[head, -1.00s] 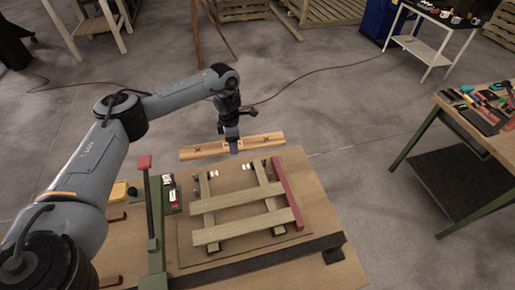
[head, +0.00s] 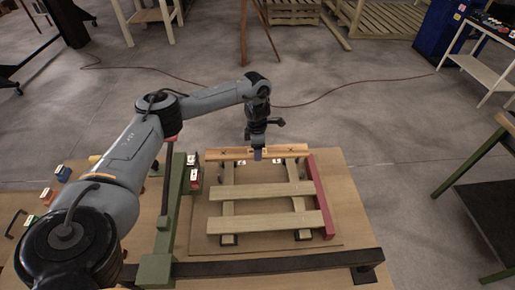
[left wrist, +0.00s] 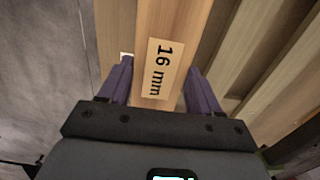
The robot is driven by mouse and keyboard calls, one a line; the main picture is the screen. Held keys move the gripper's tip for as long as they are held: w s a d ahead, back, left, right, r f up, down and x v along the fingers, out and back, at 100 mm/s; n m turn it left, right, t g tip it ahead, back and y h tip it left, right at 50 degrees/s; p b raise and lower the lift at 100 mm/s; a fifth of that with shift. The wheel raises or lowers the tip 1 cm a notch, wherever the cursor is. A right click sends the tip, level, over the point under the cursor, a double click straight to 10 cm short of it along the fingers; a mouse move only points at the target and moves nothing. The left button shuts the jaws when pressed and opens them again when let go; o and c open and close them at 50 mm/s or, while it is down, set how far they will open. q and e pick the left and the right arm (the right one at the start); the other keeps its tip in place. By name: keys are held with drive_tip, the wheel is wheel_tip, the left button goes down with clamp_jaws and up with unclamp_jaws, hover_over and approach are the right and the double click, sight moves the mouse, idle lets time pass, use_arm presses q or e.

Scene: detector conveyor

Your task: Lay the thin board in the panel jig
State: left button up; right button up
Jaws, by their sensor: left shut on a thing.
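The thin board (head: 290,150) is orange-brown wood and spans the far end of the panel jig (head: 200,236), parallel to the two paler cross slats. A "16 mm" label (left wrist: 163,69) shows on it in the left wrist view. My left gripper (head: 258,155) is shut on the board near its middle, with a purple finger on each side. The jig has two rails, two slats (head: 258,192) and a red side stop (head: 313,200). The board's right end is close to the stop's far end. I cannot tell whether the board touches the rails.
A green post and bar (head: 170,205) stand left of the jig. A black bar (head: 270,263) runs along the table's near side. Small coloured items (head: 47,195) lie at left. Bare tabletop (head: 345,200) shows at right.

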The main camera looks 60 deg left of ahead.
use_arm(q)
drive_tip(key=shift+r, duration=0.1)
drive_tip(key=shift+r+p, duration=0.1)
drive_tip(key=shift+p, duration=0.4)
drive_tip(key=shift+f+b, duration=1.1)
drive_tip(key=shift+f, duration=0.8)
drive_tip(key=shift+f+b, duration=0.3)
drive_tip(key=shift+f, duration=0.35)
drive_tip(key=shift+f, duration=0.5)
drive_tip(key=shift+f+b, duration=0.8)
drive_tip(key=shift+f, duration=0.2)
drive_tip(key=o, duration=1.2)
drive_tip(key=shift+o, duration=0.2)
